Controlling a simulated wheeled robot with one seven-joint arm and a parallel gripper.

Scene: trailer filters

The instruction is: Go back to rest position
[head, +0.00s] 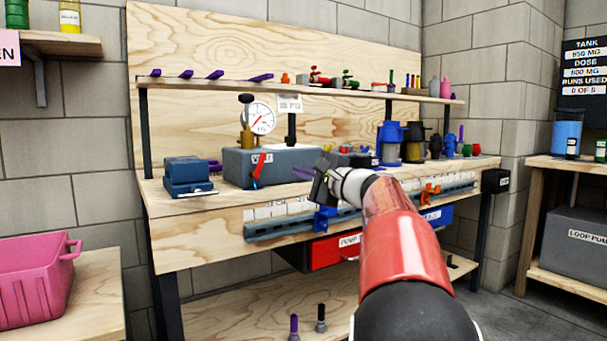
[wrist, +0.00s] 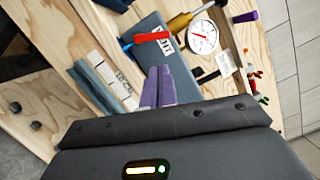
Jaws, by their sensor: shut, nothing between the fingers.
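My gripper (head: 306,174) reaches over the front of the workbench (head: 190,235) in the head view, at the end of my red and white arm. Its purple fingers are together with nothing between them, and they also show in the wrist view (wrist: 159,87). The fingertips point toward a grey box (head: 238,165) with a pressure gauge (head: 261,118) and a red-handled valve (head: 259,168). In the wrist view the red handle (wrist: 152,37) and the gauge (wrist: 203,37) lie just beyond the fingers. I cannot tell whether the fingers touch the box.
A blue-grey case (head: 188,176) sits left on the bench. Blue and black canisters (head: 390,143) stand right. A rail (head: 290,224) and a red bin (head: 335,250) are along the front. A pink crate (head: 35,280) is at left, a side table (head: 570,165) at right.

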